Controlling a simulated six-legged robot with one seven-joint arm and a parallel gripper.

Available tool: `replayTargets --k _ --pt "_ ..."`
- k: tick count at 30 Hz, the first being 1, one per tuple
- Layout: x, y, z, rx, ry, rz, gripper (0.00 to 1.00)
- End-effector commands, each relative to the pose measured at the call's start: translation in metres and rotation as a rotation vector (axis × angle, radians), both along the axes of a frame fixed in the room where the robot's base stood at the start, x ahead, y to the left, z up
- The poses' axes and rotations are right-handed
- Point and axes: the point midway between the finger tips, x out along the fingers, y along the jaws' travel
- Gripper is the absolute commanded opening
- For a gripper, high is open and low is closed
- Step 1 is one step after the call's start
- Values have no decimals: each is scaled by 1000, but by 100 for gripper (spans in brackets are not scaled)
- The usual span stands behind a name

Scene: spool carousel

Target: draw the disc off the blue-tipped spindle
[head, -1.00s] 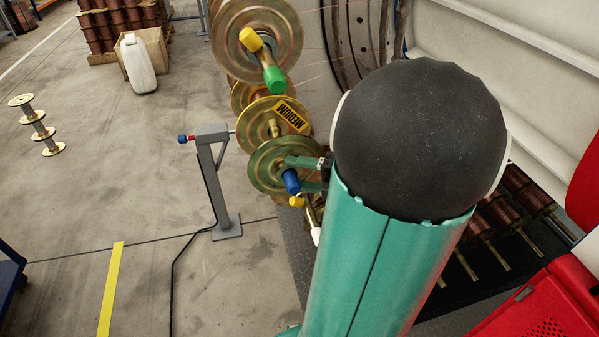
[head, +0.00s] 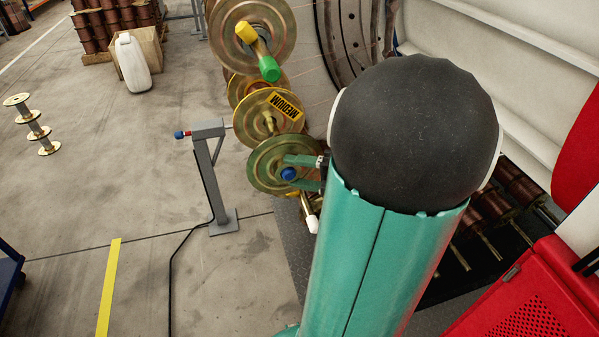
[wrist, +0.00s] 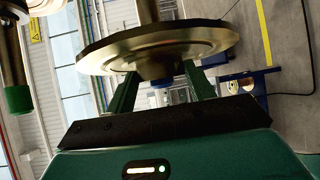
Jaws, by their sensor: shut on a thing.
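The disc (head: 262,168) is a brassy flanged plate, the lowest of the large discs in the head view. The blue tip (head: 288,174) of its spindle shows at the disc's centre, between my fingers. My gripper (head: 303,172) reaches in from the right, shut on the disc's hub. In the wrist view the disc (wrist: 190,42) spans the upper middle, and my gripper (wrist: 162,85) has one green finger on each side of the dark hub. A spindle rod (wrist: 147,10) runs up behind the disc.
A disc labelled MEDIUM (head: 262,118) is just above, and a green-tipped spindle (head: 269,68) higher up. A white tip (head: 312,224) is below. A grey stand (head: 208,180) with a red-and-blue-ended rod is to the left. Open floor lies further left.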

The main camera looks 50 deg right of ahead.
Motion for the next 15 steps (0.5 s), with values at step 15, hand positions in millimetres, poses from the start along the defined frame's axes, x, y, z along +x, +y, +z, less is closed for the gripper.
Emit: replayTargets --k 15 --pt "-25 17 1 -2 -2 -1 12"
